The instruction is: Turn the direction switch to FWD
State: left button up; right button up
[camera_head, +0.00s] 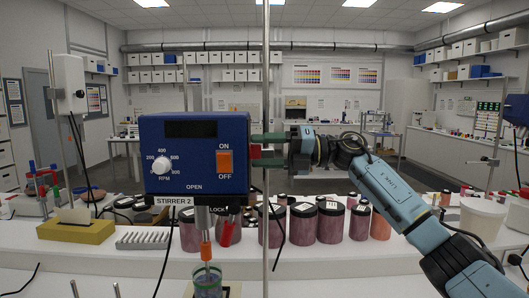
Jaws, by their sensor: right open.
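The blue stirrer box (190,185) labelled STIRRER 2 hangs at the centre. Its front has a white RPM knob (161,165), an orange ON/OFF switch (225,161) and the word OPEN. I cannot make out a switch marked FWD. My right gripper (262,150) comes in from the right, with its fingers level at the box's right side, one above the other and apart. A small red patch shows by the fingers; I cannot tell what it belongs to. The thin upright pole (265,225) crosses in front of the fingers. My left gripper is out of view.
Several pigment jars (331,222) stand in a row behind the stirrer. A beaker (207,282) sits under the stirrer's shaft. A yellow box (76,231) and a grey rack (143,240) are at left. A white tub (482,218) is at right.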

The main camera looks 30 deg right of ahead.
jog(key=b+v, duration=0.3)
jog(key=v, duration=1)
jog(key=shift+s, duration=0.15)
jog(key=shift+f, duration=0.1)
